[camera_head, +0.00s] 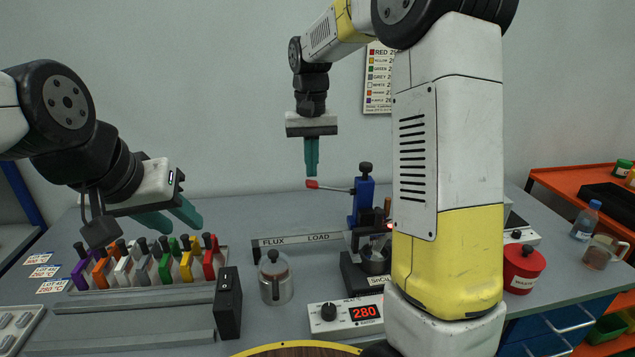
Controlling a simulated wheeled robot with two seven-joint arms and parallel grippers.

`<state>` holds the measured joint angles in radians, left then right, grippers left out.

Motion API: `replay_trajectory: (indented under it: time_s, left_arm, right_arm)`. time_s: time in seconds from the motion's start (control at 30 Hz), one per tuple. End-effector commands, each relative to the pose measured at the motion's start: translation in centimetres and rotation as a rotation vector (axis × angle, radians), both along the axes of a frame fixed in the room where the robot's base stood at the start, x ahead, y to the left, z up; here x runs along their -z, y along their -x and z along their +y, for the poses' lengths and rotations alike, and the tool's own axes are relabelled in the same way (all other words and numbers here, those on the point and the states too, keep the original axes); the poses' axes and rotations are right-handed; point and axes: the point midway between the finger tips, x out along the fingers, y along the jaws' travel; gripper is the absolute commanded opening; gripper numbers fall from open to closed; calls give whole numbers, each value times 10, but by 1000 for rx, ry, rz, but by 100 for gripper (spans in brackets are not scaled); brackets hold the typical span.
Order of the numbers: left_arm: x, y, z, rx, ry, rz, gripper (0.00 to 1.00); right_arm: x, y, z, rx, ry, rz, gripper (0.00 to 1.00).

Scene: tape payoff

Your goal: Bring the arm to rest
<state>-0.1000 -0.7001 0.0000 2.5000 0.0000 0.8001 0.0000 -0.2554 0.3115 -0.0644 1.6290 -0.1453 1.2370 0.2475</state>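My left gripper (176,220) comes in from the left with two teal fingers spread apart. It hangs above the row of coloured blocks and looks empty. My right gripper (311,174) points straight down in the middle of the view, its teal fingers together. Nothing shows between them. Their tips are just above the red end of a lever (313,184) on a blue stand (364,200); they look slightly apart from it. My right arm's large white and yellow link hides part of the table behind it.
The rack (150,291) of coloured blocks with black knobs stands at left. A red waste can (523,268), bottle (585,222) and jug (603,254) are at right.

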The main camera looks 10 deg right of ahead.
Motion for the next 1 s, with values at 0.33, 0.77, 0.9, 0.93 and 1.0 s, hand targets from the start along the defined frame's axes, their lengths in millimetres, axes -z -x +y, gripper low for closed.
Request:
replay_trajectory:
  time_s: [0.33, 0.77, 0.9, 0.93, 1.0]
  left_arm:
    - [0, 0, 0, 0, 0, 0, 36]
    - [0, 0, 0, 0, 0, 0, 36]
    - [0, 0, 0, 0, 0, 0, 36]
    - [0, 0, 0, 0, 0, 0, 36]
    - [0, 0, 0, 0, 0, 0, 36]
  right_arm:
    - [-3, 1, -1, 0, -2, -4, 0]
    - [-54, 103, -31, -27, -118, -225, 0]
    - [-58, 148, -38, -37, -150, -326, 0]
    - [-58, 157, -40, -39, -156, -348, 0]
    - [-56, 178, -42, -44, -167, -398, 0]
